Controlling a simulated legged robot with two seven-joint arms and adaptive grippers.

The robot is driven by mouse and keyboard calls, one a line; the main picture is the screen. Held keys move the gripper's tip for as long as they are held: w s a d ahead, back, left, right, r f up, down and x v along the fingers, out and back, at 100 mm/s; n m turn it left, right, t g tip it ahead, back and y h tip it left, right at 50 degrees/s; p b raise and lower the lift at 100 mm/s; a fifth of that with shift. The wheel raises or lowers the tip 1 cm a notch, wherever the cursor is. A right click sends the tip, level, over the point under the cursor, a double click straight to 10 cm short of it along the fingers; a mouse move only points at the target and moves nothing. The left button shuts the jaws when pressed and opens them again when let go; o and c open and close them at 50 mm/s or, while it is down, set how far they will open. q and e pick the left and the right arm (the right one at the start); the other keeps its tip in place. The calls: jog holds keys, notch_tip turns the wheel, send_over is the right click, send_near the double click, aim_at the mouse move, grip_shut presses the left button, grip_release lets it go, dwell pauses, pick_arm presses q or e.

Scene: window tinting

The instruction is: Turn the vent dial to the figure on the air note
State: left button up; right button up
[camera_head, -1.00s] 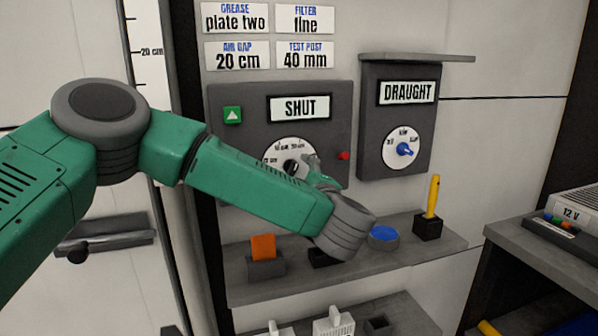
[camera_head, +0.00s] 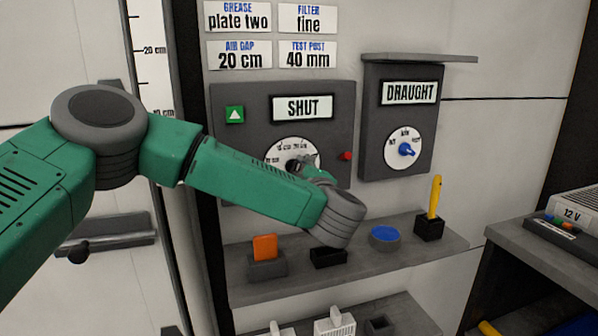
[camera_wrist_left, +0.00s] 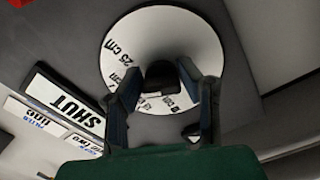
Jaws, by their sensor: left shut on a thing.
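The vent dial (camera_head: 286,150) is a white disc with cm figures on a dark panel, under a sign reading SHUT. Its dark knob (camera_head: 293,167) sits at the centre. The air note (camera_head: 240,55) above the panel reads AIR GAP 20 cm. My left gripper (camera_head: 302,165) is at the dial, shut on the knob, with the arm covering the lower part of the panel. In the left wrist view the gripper's fingers (camera_wrist_left: 164,88) flank the knob (camera_wrist_left: 161,75), and "25 cm" shows on the dial (camera_wrist_left: 150,35). Which figure the knob points to is unclear. My right gripper is out of view.
A DRAUGHT box with a blue-knobbed dial (camera_head: 403,149) hangs to the right. A red button (camera_head: 346,156) sits beside the vent dial. The shelf (camera_head: 365,257) below holds an orange block, a black holder, a blue-topped puck and a yellow stick. A green triangle button (camera_head: 235,115) is upper left.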

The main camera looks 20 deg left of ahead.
pick_arm(q)
jog(key=shift+a+r+y, duration=0.3)
jog(key=shift+a, duration=0.05)
